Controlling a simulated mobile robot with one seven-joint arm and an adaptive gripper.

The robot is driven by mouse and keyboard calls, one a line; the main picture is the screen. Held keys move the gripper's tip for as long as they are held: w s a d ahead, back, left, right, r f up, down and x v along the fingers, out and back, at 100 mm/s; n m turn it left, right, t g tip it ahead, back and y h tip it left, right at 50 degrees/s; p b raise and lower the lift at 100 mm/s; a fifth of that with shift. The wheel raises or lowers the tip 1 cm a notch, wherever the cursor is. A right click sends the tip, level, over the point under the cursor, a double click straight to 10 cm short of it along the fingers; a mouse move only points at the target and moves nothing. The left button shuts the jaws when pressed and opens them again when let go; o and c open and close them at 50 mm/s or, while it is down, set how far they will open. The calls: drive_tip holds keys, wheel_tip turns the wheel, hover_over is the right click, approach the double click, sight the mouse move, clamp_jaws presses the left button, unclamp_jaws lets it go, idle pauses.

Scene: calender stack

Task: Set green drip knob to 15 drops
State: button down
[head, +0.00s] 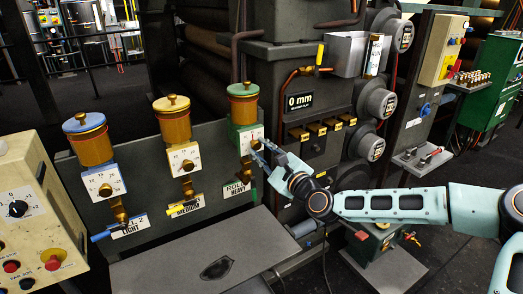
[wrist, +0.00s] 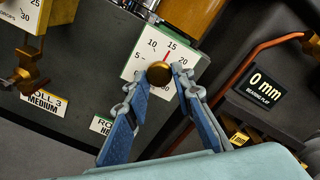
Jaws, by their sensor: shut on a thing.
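The green-topped drip oiler (head: 243,100) is the rightmost of three on the grey panel. Its white dial (head: 245,138) also shows in the wrist view (wrist: 135,66), with numbers 5, 10, 15 and 20 legible. The brass drip knob (wrist: 158,73) sits at the dial's middle. A red pointer line (wrist: 167,56) runs up from the knob towards the 15. My gripper (head: 262,152) is at this dial, its fingers (wrist: 158,80) on either side of the knob, shut on it. The fingers hide the dial's lower part.
Blue (head: 84,123) and yellow (head: 171,104) oilers stand to the left with their own dials. A copper pipe (wrist: 245,62) and a "0 mm" plate (wrist: 263,85) are close on the right. A grey plate (head: 190,258) lies below the panel.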

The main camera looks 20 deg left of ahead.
drive_tip(key=c, duration=1.7)
unclamp_jaws()
drive_tip(key=v, duration=1.2)
drive_tip(key=shift+s, duration=0.1)
